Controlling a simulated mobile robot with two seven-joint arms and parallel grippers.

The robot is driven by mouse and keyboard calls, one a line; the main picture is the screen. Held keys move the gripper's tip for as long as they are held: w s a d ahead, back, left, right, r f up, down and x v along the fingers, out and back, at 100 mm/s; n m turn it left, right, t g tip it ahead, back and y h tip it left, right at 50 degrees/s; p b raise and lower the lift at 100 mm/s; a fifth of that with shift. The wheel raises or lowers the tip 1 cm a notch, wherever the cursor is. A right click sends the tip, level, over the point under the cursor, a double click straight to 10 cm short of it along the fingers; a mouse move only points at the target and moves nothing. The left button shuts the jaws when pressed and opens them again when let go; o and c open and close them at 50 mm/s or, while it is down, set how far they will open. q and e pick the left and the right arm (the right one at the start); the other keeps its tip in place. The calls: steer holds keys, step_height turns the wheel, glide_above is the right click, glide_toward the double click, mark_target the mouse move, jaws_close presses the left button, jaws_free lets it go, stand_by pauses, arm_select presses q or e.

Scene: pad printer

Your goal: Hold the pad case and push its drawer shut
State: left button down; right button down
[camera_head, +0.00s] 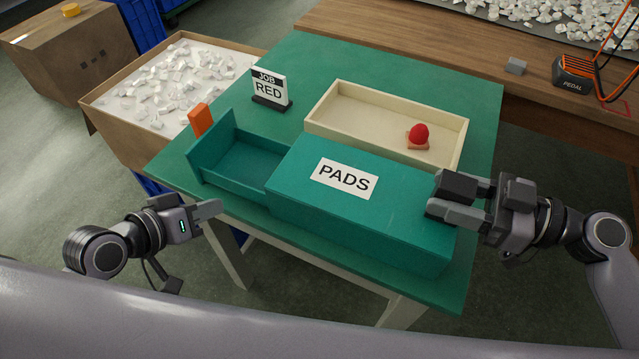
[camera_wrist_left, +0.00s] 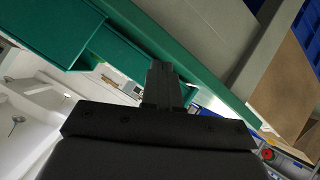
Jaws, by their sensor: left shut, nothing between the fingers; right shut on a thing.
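The green pad case (camera_head: 300,205), labelled PADS, lies on the green table. Its drawer (camera_head: 242,165) sticks out of the left end, open and seemingly empty, with a raised front panel (camera_head: 209,145). My right gripper (camera_head: 436,200) is shut on the right end of the case; its exact contact is partly hidden. My left gripper (camera_head: 219,208) is shut and empty, near the table's front left edge, below the drawer in the picture and apart from it. In the left wrist view its closed fingers (camera_wrist_left: 162,75) show beside green surfaces.
An orange block (camera_head: 200,119) shows behind the drawer's front panel. A cream tray (camera_head: 320,99) behind the case holds a red pad (camera_head: 418,134). A JOB RED sign (camera_head: 269,90) stands at the back left. A box of white pieces (camera_head: 92,104) stands left of the table.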

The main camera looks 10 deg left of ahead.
arm_select(q)
steer(key=w+d+r+m+g+h, duration=0.4)
steer(key=w+d+r+m+g, duration=0.15)
steer(key=w+d+r, duration=0.35)
steer(key=w+a+r+g+y, duration=0.1)
steer(key=w+a+r+y, duration=0.3)
steer(key=a, duration=0.4)
steer(key=w+a+r+g+y, duration=0.1)
steer(key=w+a+r+y, duration=0.1)
steer(key=a+r+y, duration=0.45)
step_height(320, 180, down, 10)
steer(key=a+h, duration=0.1)
steer(key=h, duration=0.1)
steer(key=shift+s+a, duration=0.15)
steer(key=shift+a, duration=0.25)
steer(key=shift+n, duration=0.25)
steer(key=shift+d, duration=0.15)
stand_by(1.1)
